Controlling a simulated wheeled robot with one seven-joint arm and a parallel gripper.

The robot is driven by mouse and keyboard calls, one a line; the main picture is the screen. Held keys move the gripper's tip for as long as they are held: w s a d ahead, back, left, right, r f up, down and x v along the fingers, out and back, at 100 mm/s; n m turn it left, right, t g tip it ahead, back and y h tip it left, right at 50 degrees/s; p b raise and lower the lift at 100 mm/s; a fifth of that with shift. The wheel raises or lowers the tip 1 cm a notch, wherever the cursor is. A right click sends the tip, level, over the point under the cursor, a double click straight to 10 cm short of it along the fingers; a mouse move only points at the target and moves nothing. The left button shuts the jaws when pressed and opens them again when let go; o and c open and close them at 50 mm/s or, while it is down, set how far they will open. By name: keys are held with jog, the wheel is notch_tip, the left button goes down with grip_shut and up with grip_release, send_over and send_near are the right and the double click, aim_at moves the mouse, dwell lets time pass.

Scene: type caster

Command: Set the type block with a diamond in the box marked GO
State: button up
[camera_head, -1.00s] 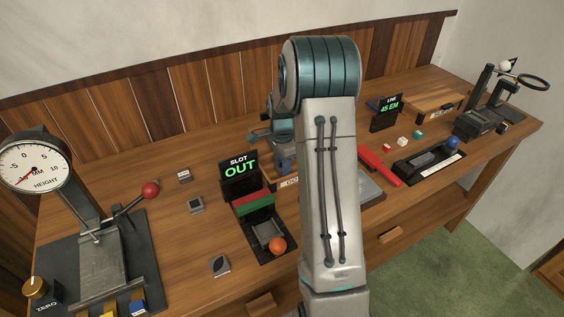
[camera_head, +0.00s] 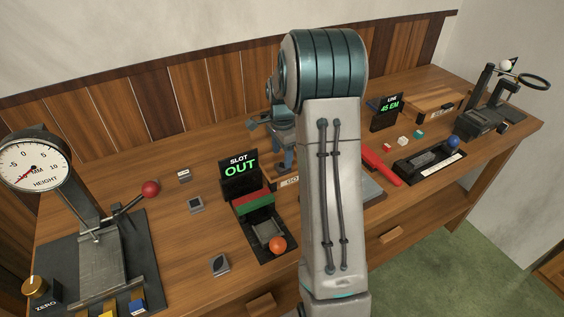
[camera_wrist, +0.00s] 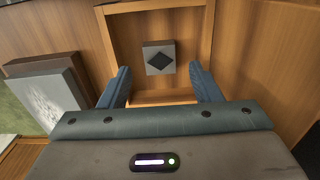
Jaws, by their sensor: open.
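The type block with a black diamond on its pale grey face (camera_wrist: 159,57) lies inside a square wooden box (camera_wrist: 105,35) in the wrist view. It sits flat on the box floor, apart from the side walls. My gripper (camera_wrist: 160,68) is open, with one blue finger on each side, and neither finger touches the block. In the head view my gripper (camera_head: 285,150) is partly behind my arm, over the back of the bench. The box's labelled front (camera_head: 289,181) is mostly hidden there, and its marking cannot be fully read.
The SLOT OUT display (camera_head: 239,168) and its block holder stand left of my arm. Loose blocks (camera_head: 195,205) lie on the bench further left, near the height gauge (camera_head: 35,162). A red-handled tool (camera_head: 380,166) and a grey slab lie to the right.

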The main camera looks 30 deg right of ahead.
aim_at(282, 165)
jog(key=s+a+r+n, duration=0.2)
jog(key=r, duration=0.4)
jog(key=s+a+r+n, duration=0.2)
jog(key=a+r, duration=0.1)
jog(key=r, duration=0.3)
jog(key=s+a+n+t, duration=0.1)
jog(key=s+a+n, duration=0.4)
jog(key=s, duration=0.6)
jog(key=s+a+n+t, duration=0.2)
jog(key=s+a+n, duration=0.3)
jog(key=s+n, duration=0.3)
jog(key=s, duration=0.2)
jog(key=shift+s+a+f+n, duration=0.2)
jog(key=shift+s+a+n, duration=0.1)
jog(key=shift+s, duration=0.05)
